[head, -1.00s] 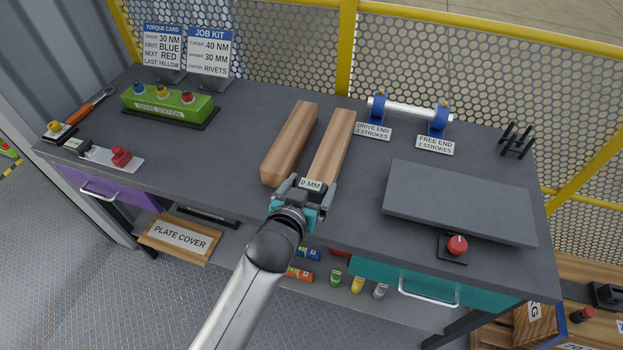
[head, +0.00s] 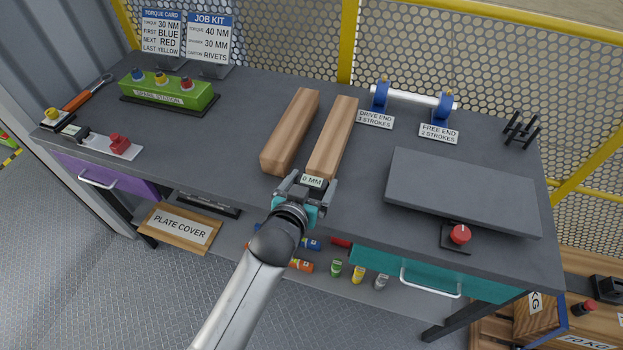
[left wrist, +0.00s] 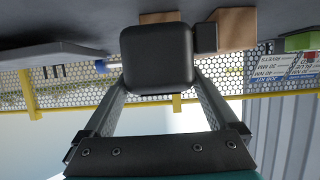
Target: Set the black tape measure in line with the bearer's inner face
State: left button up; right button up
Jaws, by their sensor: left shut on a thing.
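My left gripper (head: 305,188) is shut on the black tape measure at the near end of the two wooden bearers. In the left wrist view the tape measure (left wrist: 157,60) is a dark rounded block between my fingers (left wrist: 158,95), with a small black piece at one side. In the head view only its pale "0 MM" readout (head: 312,181) shows clearly; the gripper hides most of the rest. The left bearer (head: 291,130) and the right bearer (head: 334,135) lie side by side with a narrow gap. I cannot tell whether the tape measure touches either one. My right gripper is out of view.
A grey raised plate (head: 462,190) and a red knob (head: 459,234) are at right. A roller on blue supports (head: 415,98) stands behind. A green spare station (head: 170,92) is at back left.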

pick_arm(q)
jog(key=shift+f+b, duration=0.85)
jog(key=shift+f, duration=0.95)
jog(key=o, duration=1.4)
jog(key=shift+f, duration=0.1)
jog(key=p+v, duration=0.1)
jog(key=v, duration=1.4)
jog(key=shift+p, duration=0.3)
jog(key=shift+s, duration=0.1)
